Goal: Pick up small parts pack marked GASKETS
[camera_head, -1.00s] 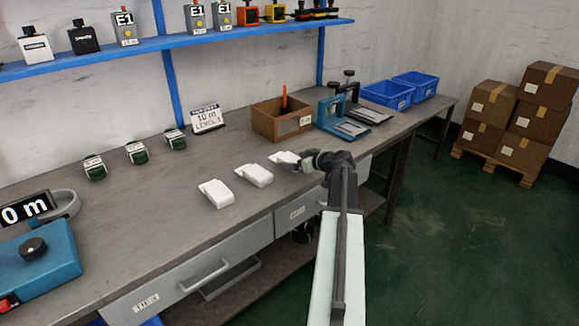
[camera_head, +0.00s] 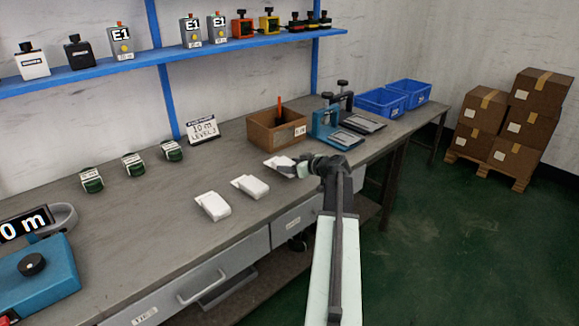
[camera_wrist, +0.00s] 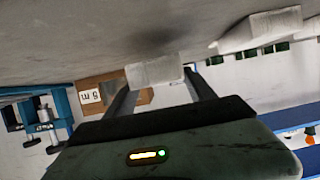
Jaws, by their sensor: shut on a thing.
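Three white packs sit in a slanting row on the grey bench (camera_head: 150,215) in the head view. The nearest pack (camera_head: 212,206) and the middle pack (camera_head: 250,186) lie flat, with none of my gripper near them. My gripper (camera_head: 296,168) is shut on the farthest pack (camera_head: 277,163). In the wrist view this pack (camera_wrist: 155,70) is between the two fingers, with a dark shadow on the bench beside it. It seems slightly clear of the bench, but the gap is hard to judge. No GASKETS marking is legible on any pack.
A brown open bin (camera_head: 262,137) and a blue press fixture (camera_head: 327,125) stand behind the held pack. Blue crates (camera_head: 380,103) are farther right. Green-and-white items (camera_head: 133,164) stand along the back left. A blue machine (camera_head: 40,280) occupies the near left.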

